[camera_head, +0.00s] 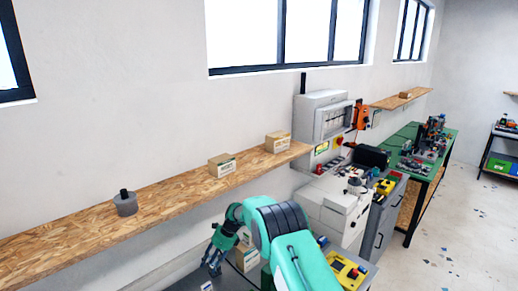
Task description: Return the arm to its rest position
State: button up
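My teal and dark-grey arm (288,250) reaches up from the bottom of the head view and bends over to the left. My gripper (211,266) hangs down at the arm's left end, below the front edge of the wooden shelf and above a grey surface. Its fingers are small and dark here, so I cannot tell whether they are open or shut. I see nothing clearly held in it. Cardboard boxes (246,256) stand just right of the gripper, partly hidden by my arm.
A long wooden shelf (165,202) on the wall carries a grey cylinder (125,204) and two small cartons (222,165). Right of my arm are a light-grey machine (335,205), a yellow device (348,271) and a green bench (440,150). The floor at right is open.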

jog(key=s+d+r+n+t+h+b, duration=0.1)
jog(key=s+d+r+n+b, duration=0.15)
jog(key=d+r, duration=0.55)
jog(key=s+d+r+n+t+b, duration=0.1)
jog(key=s+d+r+n+b, duration=0.3)
jog(key=r, duration=0.9)
jog(key=s+d+r+n+t+h+b, duration=0.15)
jog(key=s+d+r+n, duration=0.25)
jog(key=s+d+r, duration=0.85)
jog(key=s+d+r+n+t+h+b, duration=0.1)
jog(key=s+d+n+b, duration=0.1)
jog(key=s+d, duration=0.5)
jog(key=s+d+r+n+t+b, duration=0.1)
jog(key=s+d+n, duration=0.25)
jog(key=s, duration=0.65)
jog(key=s+d+f+n+t+h+b, duration=0.1)
jog(key=s+d+f+n+b, duration=0.1)
jog(key=s, duration=0.7)
jog(key=s+d+f+n+h+b, duration=0.1)
jog(key=s+d+f+n+b, duration=0.1)
jog(key=s+d+f, duration=0.3)
jog(key=s+d, duration=0.1)
jog(key=s, duration=0.3)
jog(key=shift+s+t, duration=0.35)
